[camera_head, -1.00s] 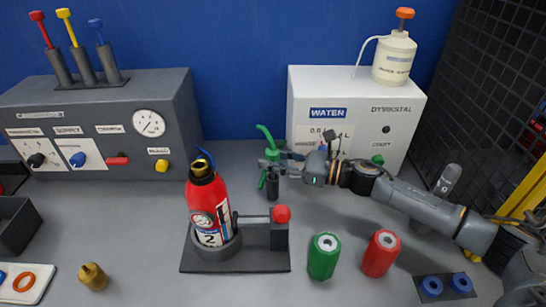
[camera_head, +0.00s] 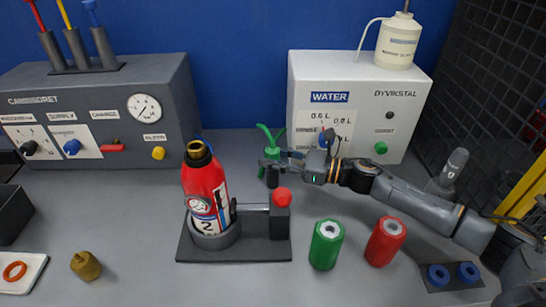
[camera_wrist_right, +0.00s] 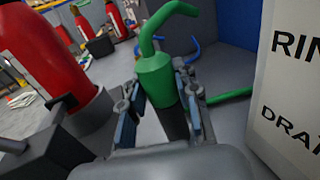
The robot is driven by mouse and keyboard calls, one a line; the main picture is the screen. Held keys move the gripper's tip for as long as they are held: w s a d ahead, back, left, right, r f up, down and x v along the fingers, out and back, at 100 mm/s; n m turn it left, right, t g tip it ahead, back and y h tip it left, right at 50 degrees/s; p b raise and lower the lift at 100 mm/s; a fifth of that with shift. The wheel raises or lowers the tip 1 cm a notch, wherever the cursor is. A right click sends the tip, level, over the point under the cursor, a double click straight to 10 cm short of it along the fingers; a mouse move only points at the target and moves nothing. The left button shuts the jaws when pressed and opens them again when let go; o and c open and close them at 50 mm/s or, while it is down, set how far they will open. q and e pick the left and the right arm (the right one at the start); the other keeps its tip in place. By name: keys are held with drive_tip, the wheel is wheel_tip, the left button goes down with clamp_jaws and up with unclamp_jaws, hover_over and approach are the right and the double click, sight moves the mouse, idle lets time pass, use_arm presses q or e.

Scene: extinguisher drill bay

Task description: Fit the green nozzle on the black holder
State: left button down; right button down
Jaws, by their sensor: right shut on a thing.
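The green nozzle (camera_head: 264,134) has a curved upper end and stands roughly upright near the middle of the bench. In the right wrist view the nozzle (camera_wrist_right: 157,78) shows its wide collar and bent tip. The black holder (camera_head: 272,179) is a short dark cylinder below the nozzle. In the right wrist view the holder (camera_wrist_right: 172,122) appears directly under the collar; whether they are fully joined is hidden. My right gripper (camera_head: 270,164) is shut on the nozzle, its fingers (camera_wrist_right: 163,112) on either side near the collar. My left gripper is not in view.
A red extinguisher (camera_head: 206,190) stands in a dark stand left of the nozzle, with a red-knobbed clamp (camera_head: 281,200) close by. The white WATER box (camera_head: 361,75) is behind. Green (camera_head: 325,245) and red (camera_head: 385,241) cylinders stand in front. A green bar (camera_wrist_right: 230,96) lies beside the fingers.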

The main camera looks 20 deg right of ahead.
drive_tip(key=c, duration=0.9)
unclamp_jaws()
drive_tip(key=shift+s+d+f, duration=0.1)
drive_tip(key=shift+s+d, duration=0.15)
drive_tip(key=shift+d, duration=0.2)
drive_tip(key=v, duration=0.6)
drive_tip(key=shift+s+d, duration=0.15)
drive_tip(key=shift+s, duration=0.05)
